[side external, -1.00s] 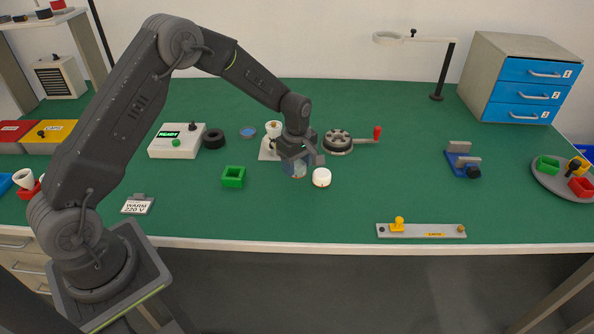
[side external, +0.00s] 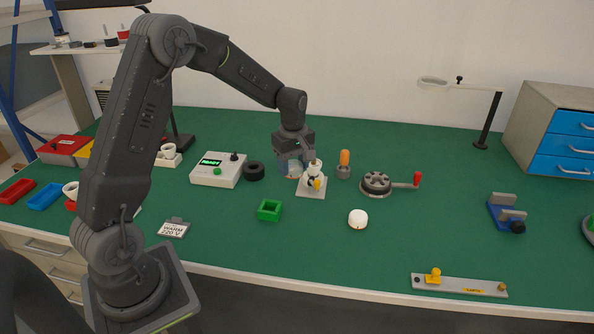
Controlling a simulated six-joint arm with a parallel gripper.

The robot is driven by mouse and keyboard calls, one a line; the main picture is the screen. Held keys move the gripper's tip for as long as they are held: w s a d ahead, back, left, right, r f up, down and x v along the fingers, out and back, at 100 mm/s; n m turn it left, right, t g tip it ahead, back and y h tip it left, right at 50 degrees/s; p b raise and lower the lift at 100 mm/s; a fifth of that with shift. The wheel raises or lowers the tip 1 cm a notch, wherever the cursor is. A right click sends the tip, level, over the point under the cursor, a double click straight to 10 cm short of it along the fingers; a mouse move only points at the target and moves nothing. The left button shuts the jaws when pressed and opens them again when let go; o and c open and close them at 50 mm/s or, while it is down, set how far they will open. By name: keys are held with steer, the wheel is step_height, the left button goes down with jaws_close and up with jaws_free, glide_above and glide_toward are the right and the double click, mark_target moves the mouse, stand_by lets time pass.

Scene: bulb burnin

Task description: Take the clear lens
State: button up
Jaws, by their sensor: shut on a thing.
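My gripper (side external: 292,174) points down at the table, just behind and left of the white lamp holder (side external: 314,168) on its pale base plate. Its bluish fingers are shut on the clear lens (side external: 294,170), which shows only as a pale, glassy patch between them. The fingers hide most of the lens. I cannot tell whether it still touches the table.
A black ring (side external: 254,171) and the READY box (side external: 218,170) stand left of my gripper. An orange-topped piece (side external: 344,160) and a red-handled crank (side external: 375,184) are right. A white dome (side external: 358,219) and green tray (side external: 269,211) lie in front.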

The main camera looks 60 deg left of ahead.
steer(key=shift+r, duration=1.45)
